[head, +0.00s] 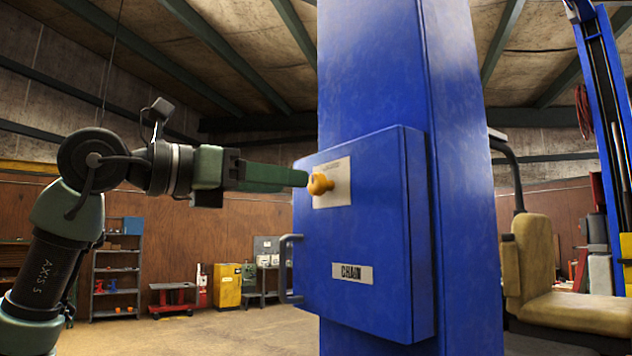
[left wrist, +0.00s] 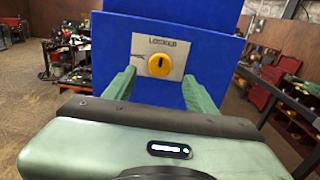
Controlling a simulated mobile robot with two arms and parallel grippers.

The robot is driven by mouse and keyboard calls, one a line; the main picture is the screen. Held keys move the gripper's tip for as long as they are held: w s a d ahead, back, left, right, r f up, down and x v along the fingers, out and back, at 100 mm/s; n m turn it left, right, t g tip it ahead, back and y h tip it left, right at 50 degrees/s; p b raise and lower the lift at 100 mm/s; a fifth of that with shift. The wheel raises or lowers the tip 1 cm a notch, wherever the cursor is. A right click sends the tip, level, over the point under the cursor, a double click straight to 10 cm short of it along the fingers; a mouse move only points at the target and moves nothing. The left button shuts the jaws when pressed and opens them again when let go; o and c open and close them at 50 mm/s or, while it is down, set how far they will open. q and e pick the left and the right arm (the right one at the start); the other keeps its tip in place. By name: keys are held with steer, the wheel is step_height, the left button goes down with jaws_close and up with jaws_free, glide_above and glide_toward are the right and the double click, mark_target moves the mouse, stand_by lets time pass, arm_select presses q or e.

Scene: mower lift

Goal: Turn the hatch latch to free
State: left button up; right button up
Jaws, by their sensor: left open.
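The hatch latch is a round yellow knob (head: 320,184) on a pale plate (head: 338,191), on the upper part of a blue hatch box (head: 380,235). In the left wrist view the knob (left wrist: 159,66) has a dark mark on it, and the plate (left wrist: 140,46) reads "LOCKED" above it. My left gripper (head: 302,177) reaches in from the left, its green fingers close to the knob. In the left wrist view the open fingers (left wrist: 159,76) are spread to either side of the knob, with a gap on each side. My right gripper is in neither view.
The hatch box is fixed to a thick blue column (head: 400,70). A handle (head: 288,268) sticks out at its left edge, and a "CHAIN" label (head: 352,273) is below the knob. A tan seat (head: 570,310) stands at the right. Shelves and a yellow cabinet (head: 227,285) stand far back.

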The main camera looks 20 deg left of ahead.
mark_target(313, 184)
arm_select(q)
steer(key=shift+p+x, duration=0.3)
steer(key=shift+x, duration=0.6)
steer(key=shift+w+d+r+p, duration=0.25)
steer(key=shift+w+d+p, duration=0.35)
steer(key=shift+w, duration=0.2)
steer(key=shift+w+d+f, duration=0.2)
steer(key=shift+w+d, duration=0.25)
steer(key=shift+w, duration=0.1)
steer(key=shift+s+a, duration=0.15)
jaws_close()
